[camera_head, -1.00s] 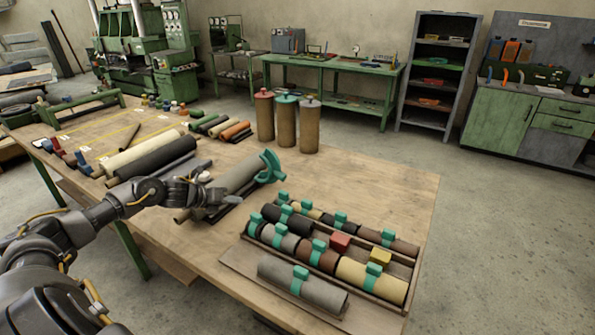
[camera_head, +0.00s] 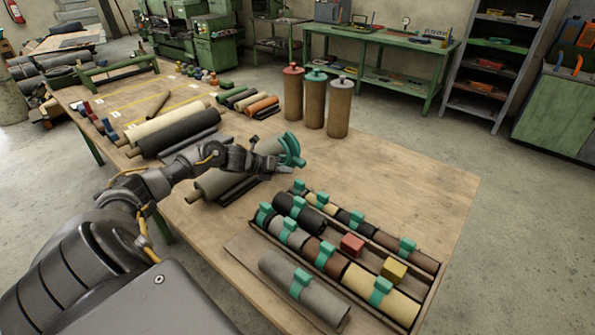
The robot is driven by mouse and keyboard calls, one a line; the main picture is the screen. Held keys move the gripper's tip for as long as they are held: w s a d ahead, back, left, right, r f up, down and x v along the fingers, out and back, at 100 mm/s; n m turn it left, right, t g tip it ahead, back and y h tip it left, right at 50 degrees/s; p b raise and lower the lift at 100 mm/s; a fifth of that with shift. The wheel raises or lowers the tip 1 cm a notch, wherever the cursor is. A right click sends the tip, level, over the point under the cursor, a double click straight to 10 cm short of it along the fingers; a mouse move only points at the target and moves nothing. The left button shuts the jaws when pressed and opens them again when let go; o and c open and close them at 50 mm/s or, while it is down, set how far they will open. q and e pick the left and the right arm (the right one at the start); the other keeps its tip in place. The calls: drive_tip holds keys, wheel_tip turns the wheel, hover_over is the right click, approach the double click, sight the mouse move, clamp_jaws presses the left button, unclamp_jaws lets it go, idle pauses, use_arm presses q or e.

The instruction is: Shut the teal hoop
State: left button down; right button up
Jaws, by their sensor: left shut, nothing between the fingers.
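The teal hoop (camera_head: 291,150) sits at the far right end of a grey sheet roll (camera_head: 212,184) on the wooden table. Its curved arms stand apart, so it looks open. My left gripper (camera_head: 268,161) is shut and empty, just left of the hoop and over the roll. It hides part of the roll and the hoop's near side. I cannot tell whether the fingers touch the hoop. My right gripper is not in view.
A tray (camera_head: 428,297) at the table's right holds several rolls with teal hoops around them, and a red and a yellow block. A grey hooped roll (camera_head: 318,304) lies in front. Three upright capped rolls (camera_head: 315,102) stand behind. Table right of the hoop is clear.

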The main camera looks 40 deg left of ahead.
use_arm(q)
drive_tip(key=x, duration=0.4)
drive_tip(key=shift+p, duration=0.35)
drive_tip(key=shift+w+d+f, duration=0.25)
drive_tip(key=shift+w+f, duration=0.1)
drive_tip(key=shift+w, duration=0.2)
drive_tip(key=shift+r, duration=0.1)
drive_tip(key=shift+a+r+h+b, duration=0.1)
drive_tip(key=shift+r+h+b, duration=0.2)
drive_tip(key=shift+b, duration=0.15)
